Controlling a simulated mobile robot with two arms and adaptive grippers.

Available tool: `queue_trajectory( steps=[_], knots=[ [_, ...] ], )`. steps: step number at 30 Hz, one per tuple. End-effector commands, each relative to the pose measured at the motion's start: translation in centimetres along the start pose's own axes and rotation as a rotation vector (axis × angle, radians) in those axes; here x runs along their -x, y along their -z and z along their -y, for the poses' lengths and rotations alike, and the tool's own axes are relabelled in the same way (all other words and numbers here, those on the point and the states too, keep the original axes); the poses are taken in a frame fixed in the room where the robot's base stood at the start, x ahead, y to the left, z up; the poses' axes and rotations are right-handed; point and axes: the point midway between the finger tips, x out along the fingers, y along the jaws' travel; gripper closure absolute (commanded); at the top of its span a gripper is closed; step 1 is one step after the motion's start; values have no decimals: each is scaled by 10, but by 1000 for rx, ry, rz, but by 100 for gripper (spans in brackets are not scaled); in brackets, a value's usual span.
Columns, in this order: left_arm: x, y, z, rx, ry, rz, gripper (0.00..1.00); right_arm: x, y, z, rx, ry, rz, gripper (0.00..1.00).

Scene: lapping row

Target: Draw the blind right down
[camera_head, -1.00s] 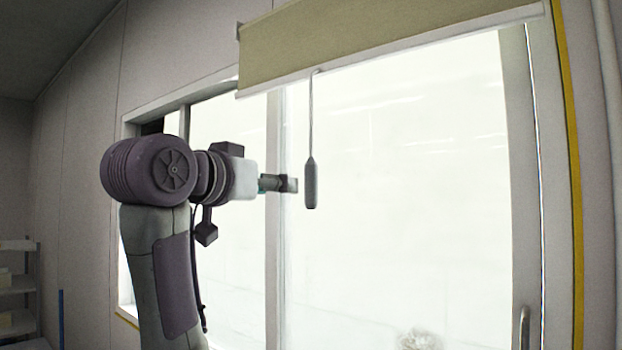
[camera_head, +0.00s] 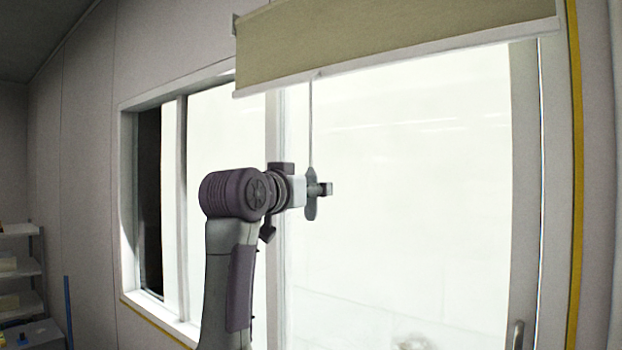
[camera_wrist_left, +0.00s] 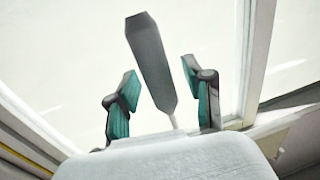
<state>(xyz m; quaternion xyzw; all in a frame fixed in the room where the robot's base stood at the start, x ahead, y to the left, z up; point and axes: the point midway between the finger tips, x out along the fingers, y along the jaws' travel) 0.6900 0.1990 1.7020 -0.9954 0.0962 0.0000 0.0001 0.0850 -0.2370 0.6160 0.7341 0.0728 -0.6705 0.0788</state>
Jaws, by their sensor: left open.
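The olive blind (camera_head: 390,38) is rolled mostly up, with its pale bottom bar across the top of the window. A thin cord (camera_head: 311,125) hangs from the bar and ends in a grey pull handle (camera_head: 311,208). My left gripper (camera_head: 325,189) is at the handle's height. In the left wrist view the handle (camera_wrist_left: 150,62) lies between the two teal-padded fingers of the open left gripper (camera_wrist_left: 160,92), with gaps visible on both sides. In the head view the gripper hides the handle's middle. My right gripper is not in view.
The bright window (camera_head: 420,200) fills the area below the blind and is clear there. A window handle (camera_head: 518,333) is at the lower right. Shelves (camera_head: 20,268) stand far left.

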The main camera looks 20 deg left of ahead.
Motion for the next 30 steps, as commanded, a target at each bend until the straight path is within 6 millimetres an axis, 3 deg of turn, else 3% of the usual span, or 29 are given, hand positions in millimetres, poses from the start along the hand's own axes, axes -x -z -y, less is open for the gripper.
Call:
queue_trajectory(
  steps=[9,19,30],
  knots=[
    [-3,-1,0,0,0,1,48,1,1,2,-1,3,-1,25],
    [-3,-1,0,0,0,1,100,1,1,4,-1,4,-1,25],
    [-3,-5,0,0,1,1,100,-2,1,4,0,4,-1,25]
  ],
)
